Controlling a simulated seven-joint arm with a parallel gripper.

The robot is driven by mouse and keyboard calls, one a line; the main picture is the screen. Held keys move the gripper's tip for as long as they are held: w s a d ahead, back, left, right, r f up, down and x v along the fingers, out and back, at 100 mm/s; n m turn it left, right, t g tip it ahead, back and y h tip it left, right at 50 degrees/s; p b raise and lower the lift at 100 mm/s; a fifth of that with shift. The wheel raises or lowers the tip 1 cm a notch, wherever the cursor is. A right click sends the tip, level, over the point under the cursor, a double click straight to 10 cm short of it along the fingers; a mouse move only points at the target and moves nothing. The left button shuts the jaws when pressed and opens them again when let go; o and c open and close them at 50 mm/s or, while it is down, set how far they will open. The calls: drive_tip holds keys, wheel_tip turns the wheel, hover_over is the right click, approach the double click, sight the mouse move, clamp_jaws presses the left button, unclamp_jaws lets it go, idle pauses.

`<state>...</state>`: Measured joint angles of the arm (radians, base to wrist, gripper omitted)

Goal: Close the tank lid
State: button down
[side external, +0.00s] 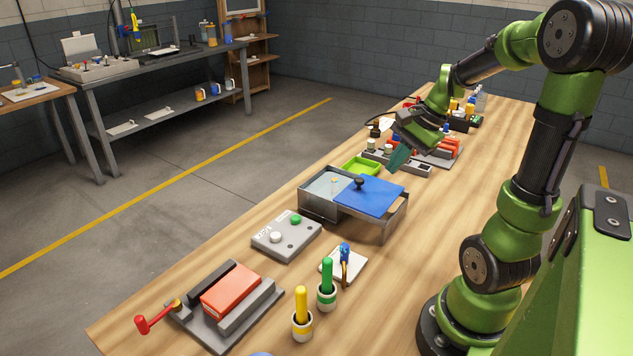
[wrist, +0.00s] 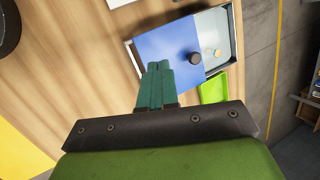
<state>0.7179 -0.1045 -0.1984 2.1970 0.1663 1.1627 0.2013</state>
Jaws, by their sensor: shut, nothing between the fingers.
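The grey metal tank (side external: 373,229) stands mid-table in the side view. Its blue lid (side external: 378,196), with a black knob (side external: 359,183), lies over the right part. The left part is open, showing a pale interior with a small orange spot. In the wrist view the lid (wrist: 165,45) and its knob (wrist: 195,59) lie just beyond my fingertips, with the open part of the tank (wrist: 232,24) to the right. My gripper (side external: 397,164) has teal fingers held together and empty. It is above and behind the tank, apart from the lid; it also shows in the wrist view (wrist: 158,66).
A green tray (side external: 362,166) sits just behind the tank. A grey fixture (side external: 398,163) with red parts beyond it is farther back. A grey button box (side external: 286,239) stands in front of the tank. The table right of the tank is clear.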

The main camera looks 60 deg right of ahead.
drive_tip(key=s+d+f+m+t, duration=0.1)
drive_tip(key=s+d+f+m, duration=0.15)
drive_tip(key=d+m, duration=0.5)
drive_tip(key=m+t+y, duration=0.1)
drive_tip(key=m+y, duration=0.1)
drive_tip(key=m, duration=0.2)
approach(361, 186)
drive_tip(key=f, duration=0.4)
drive_tip(key=shift+s, duration=0.4)
drive_tip(key=shift+w+a+t, duration=0.15)
drive_tip(key=shift+w+a, duration=0.1)
drive_tip(key=shift+w, duration=0.3)
drive_tip(key=shift+w+a+t, duration=0.15)
drive_tip(key=shift+w+a, duration=0.05)
drive_tip(key=shift+w, duration=0.3)
drive_tip(key=shift+w+a+f, duration=0.1)
drive_tip(key=shift+w+a, duration=0.15)
drive_tip(key=shift+w, duration=0.3)
